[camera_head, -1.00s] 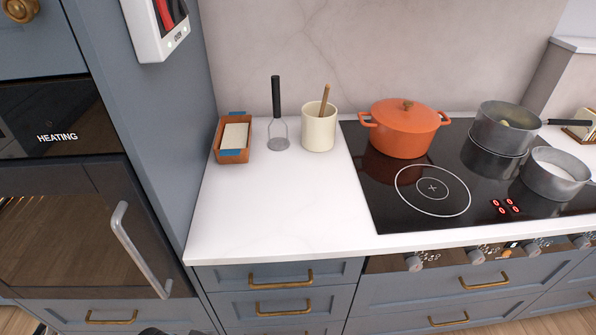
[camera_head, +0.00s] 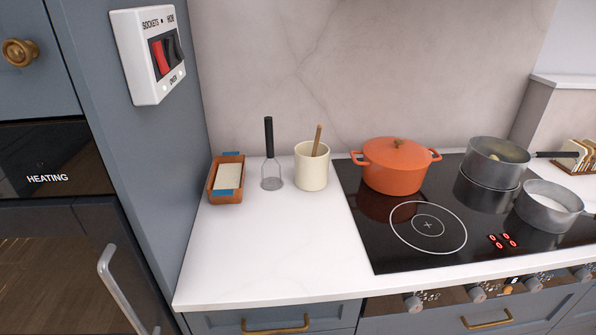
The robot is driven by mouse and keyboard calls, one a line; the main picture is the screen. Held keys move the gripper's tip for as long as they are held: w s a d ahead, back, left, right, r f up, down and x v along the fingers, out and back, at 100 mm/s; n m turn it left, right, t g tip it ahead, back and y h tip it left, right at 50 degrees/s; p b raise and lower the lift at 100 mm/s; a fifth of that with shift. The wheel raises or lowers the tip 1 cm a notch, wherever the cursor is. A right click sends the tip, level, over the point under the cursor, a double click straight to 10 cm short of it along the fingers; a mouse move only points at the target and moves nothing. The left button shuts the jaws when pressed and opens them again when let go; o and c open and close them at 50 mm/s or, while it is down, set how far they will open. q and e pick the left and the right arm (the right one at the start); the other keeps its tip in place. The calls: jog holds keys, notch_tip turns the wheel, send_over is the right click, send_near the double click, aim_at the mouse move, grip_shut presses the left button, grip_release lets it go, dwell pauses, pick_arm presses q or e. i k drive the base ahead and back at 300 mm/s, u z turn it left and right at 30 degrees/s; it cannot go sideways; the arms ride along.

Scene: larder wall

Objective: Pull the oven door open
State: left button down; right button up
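The oven door (camera_head: 52,262) is at the lower left, dark glass set in the tall blue-grey unit, and it looks shut. Its silver bar handle (camera_head: 121,290) runs slantwise near the door's right side, and its lower end is close to the picture's bottom edge. The oven's dark panel (camera_head: 50,165) above the door reads "HEATING". Neither of my grippers shows in this view.
A white switch box (camera_head: 148,57) with a red rocker is on the unit's side. The white counter (camera_head: 270,255) holds a terracotta dish (camera_head: 226,179), a masher (camera_head: 270,155) and a cream pot (camera_head: 311,167). An orange casserole (camera_head: 397,166) and grey pans stand on the hob (camera_head: 428,255).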

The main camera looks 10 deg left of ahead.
aim_at(77, 266)
jog(key=u, duration=2.05)
